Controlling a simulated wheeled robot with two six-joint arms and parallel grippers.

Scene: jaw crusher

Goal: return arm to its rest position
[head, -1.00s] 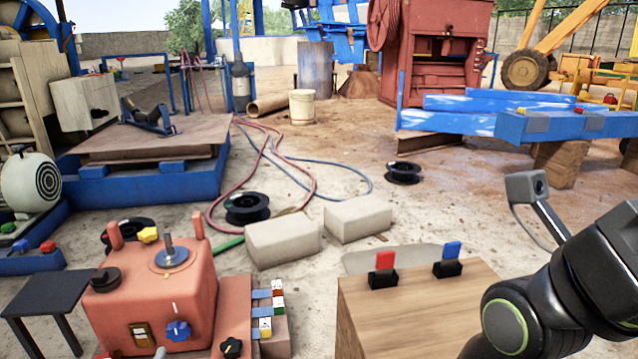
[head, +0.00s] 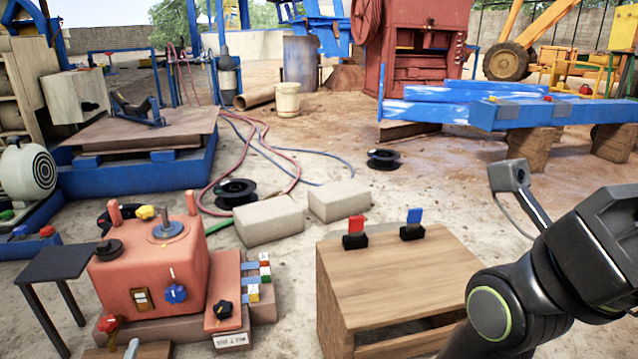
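My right arm (head: 490,315) comes in from the lower right, with a black wrist section (head: 600,235) at the right edge. A small grey camera on a bent bracket (head: 510,176) stands up from it. The fingers of my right gripper do not show, and no object is seen held by this arm. The arm overlaps the right side of a wooden bench (head: 395,275) in the picture; I cannot tell whether they touch. On the bench stand a red switch (head: 356,225) and a blue switch (head: 414,217), both on black bases. My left arm and gripper are out of view.
A red control box (head: 150,270) with knobs and levers stands at lower left, beside a small dark table (head: 70,262). Two pale blocks (head: 268,220) (head: 338,200) lie behind the bench. Hoses and a black reel (head: 384,159) lie on the ground. Open dirt is behind my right arm.

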